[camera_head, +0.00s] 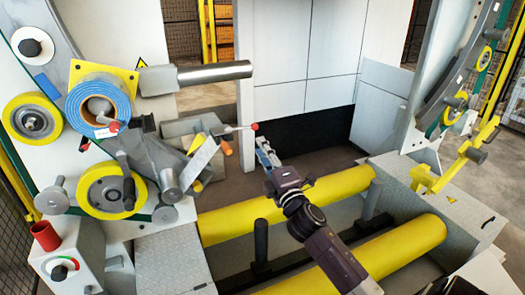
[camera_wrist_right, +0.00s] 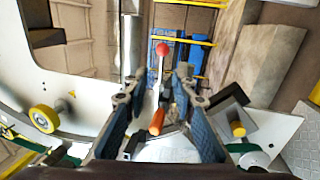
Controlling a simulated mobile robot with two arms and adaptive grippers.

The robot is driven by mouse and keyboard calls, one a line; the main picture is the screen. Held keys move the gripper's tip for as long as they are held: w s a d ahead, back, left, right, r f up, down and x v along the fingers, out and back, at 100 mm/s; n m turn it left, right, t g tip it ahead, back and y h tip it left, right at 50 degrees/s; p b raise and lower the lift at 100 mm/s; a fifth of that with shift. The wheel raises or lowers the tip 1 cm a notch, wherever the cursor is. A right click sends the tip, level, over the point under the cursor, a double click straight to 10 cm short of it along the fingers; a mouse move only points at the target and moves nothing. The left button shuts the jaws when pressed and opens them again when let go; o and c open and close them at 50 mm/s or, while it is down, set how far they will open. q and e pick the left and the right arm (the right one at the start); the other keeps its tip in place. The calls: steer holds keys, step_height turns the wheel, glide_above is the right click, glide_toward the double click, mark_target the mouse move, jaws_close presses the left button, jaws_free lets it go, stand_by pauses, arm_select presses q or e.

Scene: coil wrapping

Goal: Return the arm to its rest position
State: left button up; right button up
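My right arm reaches up from the bottom of the head view, and its gripper (camera_head: 263,148) is just below the red ball (camera_head: 254,126) at the end of a thin lever. In the right wrist view, the two fingers of this gripper (camera_wrist_right: 160,105) stand apart with nothing held between them. The red ball (camera_wrist_right: 163,49) and an orange handle (camera_wrist_right: 157,122) appear in the gap between the fingers, beyond them. I cannot tell the exact distance to the lever. My left gripper is not in view.
The wrapping machine with a blue coil ring (camera_head: 98,104), yellow rollers (camera_head: 32,118) and a metal cylinder (camera_head: 215,72) stands at the left. Long yellow rollers (camera_head: 340,184) lie under my right arm. A curved machine frame (camera_head: 455,80) stands at the right.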

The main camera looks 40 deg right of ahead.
stand_by(0.4)
steer(key=s+a+f+m+g+y+b, duration=0.1)
steer(key=s+f+m+g, duration=0.15)
steer(key=f, duration=1.55)
steer(key=s+a+f+m+g+y, duration=0.1)
steer(key=s+a+f+m+g, duration=0.2)
steer(key=f, duration=1.4)
steer(key=s+a+f+m+g+y+b, duration=0.1)
steer(key=s+a+f+g, duration=0.15)
steer(key=s+f, duration=0.6)
steer(key=s+a+f+m+g, duration=0.2)
steer(key=s+f+g, duration=0.15)
steer(key=f, duration=0.95)
steer(key=s+a+f+m+g, duration=0.1)
steer(key=s+a+f, duration=0.3)
steer(key=s, duration=0.8)
steer(key=s+a+f+m+g+y+b, duration=0.1)
steer(key=s+a+f+m+g, duration=0.1)
steer(key=s+f, duration=0.6)
steer(key=s+a+f+m+g+y, duration=0.1)
steer(key=s+a+f+g, duration=0.3)
steer(key=s, duration=1.2)
step_height(320, 180, down, 2)
steer(key=a, duration=0.2)
steer(key=shift+a+f+m, duration=0.2)
steer(key=shift+a+m, duration=0.15)
steer(key=shift+a, duration=0.05)
